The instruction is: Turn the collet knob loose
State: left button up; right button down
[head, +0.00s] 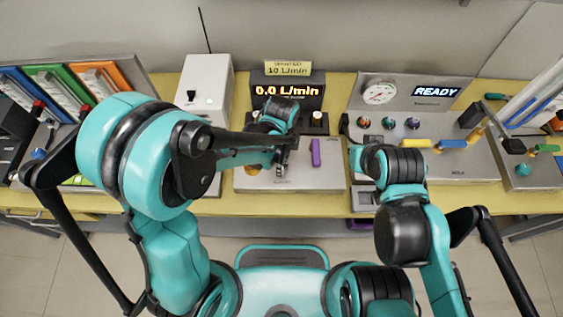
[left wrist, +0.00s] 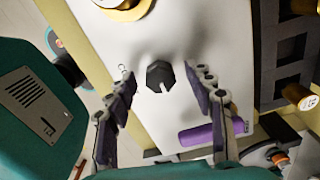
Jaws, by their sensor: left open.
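A dark faceted knob (left wrist: 160,76) with a small notch stands on the pale panel in the left wrist view; I take it to be the collet knob. My left gripper (left wrist: 160,82) is open, with one finger on each side of the knob and a visible gap to both. In the head view my left gripper (head: 283,158) is over the front of the middle grey unit (head: 327,182), and the knob cannot be made out there. My right gripper (head: 349,132) is small and partly hidden by its own arm, near the right unit; its jaws are unclear.
A purple cylinder (head: 316,152) lies right of my left gripper; it also shows in the left wrist view (left wrist: 205,133). The display (head: 287,90) reads 0.0 L/min. A white box (head: 206,85) and a panel marked READY (head: 436,92) stand on either side.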

pick_arm(q)
jog(key=shift+f, duration=0.1)
jog(key=c, duration=1.2)
jog(key=shift+o, duration=0.2)
